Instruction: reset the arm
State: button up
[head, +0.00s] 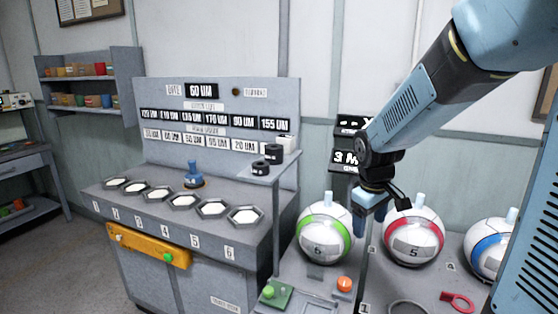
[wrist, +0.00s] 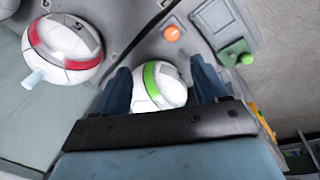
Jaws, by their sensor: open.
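My arm reaches in from the upper right in the head view. My gripper (head: 372,203) points down in front of the bench with the balls, between the green-banded ball (head: 325,233) and the red-banded ball (head: 412,237). In the wrist view my gripper (wrist: 160,66) has its two dark blue fingers spread wide. The green-banded ball (wrist: 160,86) shows between and beyond them. I see nothing held. I cannot tell how far the fingertips are from the ball. The red-banded ball (wrist: 64,48) lies at the upper left of the wrist view.
A blue-banded ball (head: 487,247) stands at the right. An orange button (head: 344,284) and a green button (head: 269,292) sit at the front. The grey press console (head: 150,196) has several hexagonal wells and a blue knob (head: 193,174).

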jog(key=s+r+m+t, duration=0.1)
jog(key=s+r+m, duration=0.2)
jog(key=s+r, duration=0.3)
jog(key=s+d+r+m+t+y, duration=0.1)
jog(key=s+r+m+t, duration=0.1)
jog(key=s+r, duration=0.4)
jog(key=s+m, duration=0.1)
jog(key=s, duration=0.4)
jog(key=shift+r+m+t, duration=0.15)
jog(key=shift+m+t, duration=0.15)
